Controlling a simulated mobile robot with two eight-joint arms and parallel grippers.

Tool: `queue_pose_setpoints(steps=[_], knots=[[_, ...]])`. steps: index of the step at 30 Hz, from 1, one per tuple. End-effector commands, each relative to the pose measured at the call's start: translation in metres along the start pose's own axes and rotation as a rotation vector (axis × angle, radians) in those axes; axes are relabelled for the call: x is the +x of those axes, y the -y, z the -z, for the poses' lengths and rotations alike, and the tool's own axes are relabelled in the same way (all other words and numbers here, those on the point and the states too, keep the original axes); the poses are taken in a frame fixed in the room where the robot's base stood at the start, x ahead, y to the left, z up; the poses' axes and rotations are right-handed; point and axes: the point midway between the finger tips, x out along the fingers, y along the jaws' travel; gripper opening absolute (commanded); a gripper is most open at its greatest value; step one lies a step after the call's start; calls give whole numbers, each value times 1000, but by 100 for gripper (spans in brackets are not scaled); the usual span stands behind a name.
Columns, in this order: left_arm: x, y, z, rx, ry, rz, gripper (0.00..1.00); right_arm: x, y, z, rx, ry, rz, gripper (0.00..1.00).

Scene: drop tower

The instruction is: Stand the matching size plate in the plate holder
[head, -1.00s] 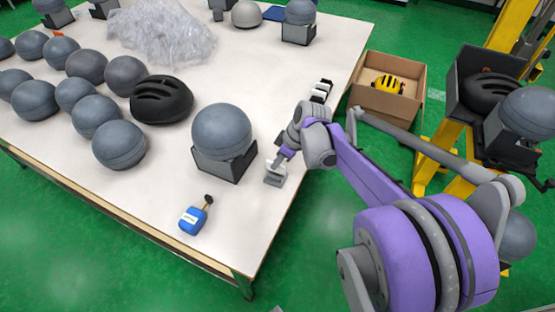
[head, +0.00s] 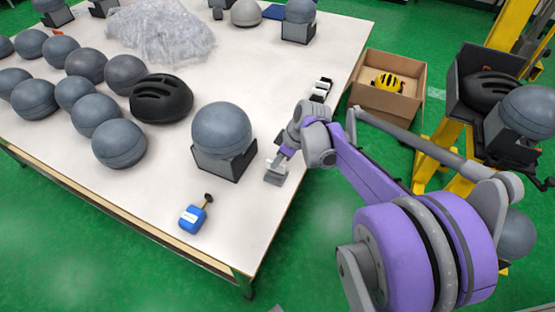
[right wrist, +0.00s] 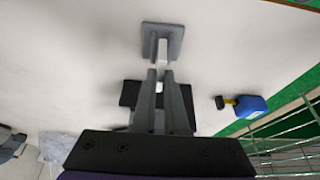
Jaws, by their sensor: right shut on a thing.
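My right gripper (head: 284,158) is over the right edge of the white table, beside a grey ball-shaped form in a dark cradle. In the right wrist view its two fingers (right wrist: 161,76) are close together on a small grey piece with a square flat end (right wrist: 176,42) and a white part in the middle. This grey piece also shows in the head view (head: 274,178), low at the tabletop. I cannot tell whether it touches the table. No plate or plate holder can be made out for certain. My left gripper is not in view.
The cradled grey form (head: 222,130) stands just left of my gripper. A blue object with a dark knob (head: 192,219) lies at the front. Small black and white pieces (head: 321,90) sit at the right edge. A black helmet (head: 161,99) and several grey balls fill the left.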

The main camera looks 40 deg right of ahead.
Motion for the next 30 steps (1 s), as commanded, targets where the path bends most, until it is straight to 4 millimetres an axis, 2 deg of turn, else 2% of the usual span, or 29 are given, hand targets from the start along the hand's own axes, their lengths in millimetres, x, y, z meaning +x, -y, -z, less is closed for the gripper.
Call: queue_pose_setpoints(steps=[30], knots=[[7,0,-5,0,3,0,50,12,0,-5,0,0,0,0]])
